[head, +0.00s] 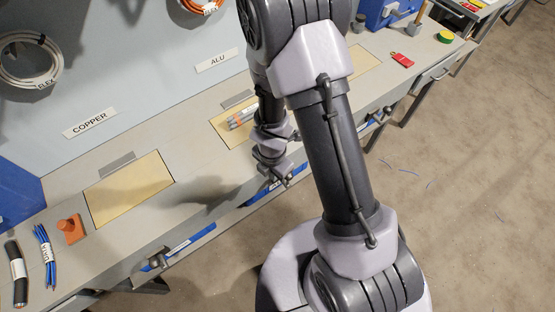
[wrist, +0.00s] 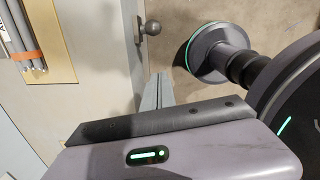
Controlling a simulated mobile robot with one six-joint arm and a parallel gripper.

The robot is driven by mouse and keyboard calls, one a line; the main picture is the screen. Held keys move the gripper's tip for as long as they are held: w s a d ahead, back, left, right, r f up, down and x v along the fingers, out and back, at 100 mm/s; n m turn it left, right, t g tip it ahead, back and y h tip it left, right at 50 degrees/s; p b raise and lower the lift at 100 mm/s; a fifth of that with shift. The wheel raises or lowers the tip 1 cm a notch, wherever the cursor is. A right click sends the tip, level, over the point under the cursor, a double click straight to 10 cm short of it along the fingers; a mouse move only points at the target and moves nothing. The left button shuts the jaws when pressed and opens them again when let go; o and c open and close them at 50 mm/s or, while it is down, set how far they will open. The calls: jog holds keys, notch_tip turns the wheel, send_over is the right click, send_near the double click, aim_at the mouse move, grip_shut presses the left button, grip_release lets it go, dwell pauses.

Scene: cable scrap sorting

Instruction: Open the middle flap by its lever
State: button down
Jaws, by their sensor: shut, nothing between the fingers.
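The middle flap (head: 228,138) is a pale yellow panel set in the bench top. A bundle of grey cables with an orange band (head: 243,118) lies on it. Its edge also shows at the left of the wrist view (wrist: 58,50). The dark ball-ended lever (wrist: 150,28) sticks out from the bench's front edge in the wrist view; in the head view my arm makes it hard to make out. My gripper (wrist: 158,92) is shut and empty, pointing down just off the front edge, with its fingers apart from the lever ball in the picture.
A second yellow flap (head: 130,188) lies to the left, with its lever (head: 155,262) at the front edge. Another flap (head: 345,66) and lever (head: 380,116) are to the right. An orange block (head: 70,229) and cable bundles lie at the left end. The floor in front is mostly clear.

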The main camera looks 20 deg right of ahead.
jog(key=w+d+f+b, duration=0.2)
jog(key=d+f+b, duration=0.1)
jog(key=f+b, duration=0.4)
jog(key=shift+w+d+f, duration=0.2)
jog(key=shift+d+f, duration=0.2)
jog(key=shift+f, duration=1.5)
jog(key=shift+r, duration=0.1)
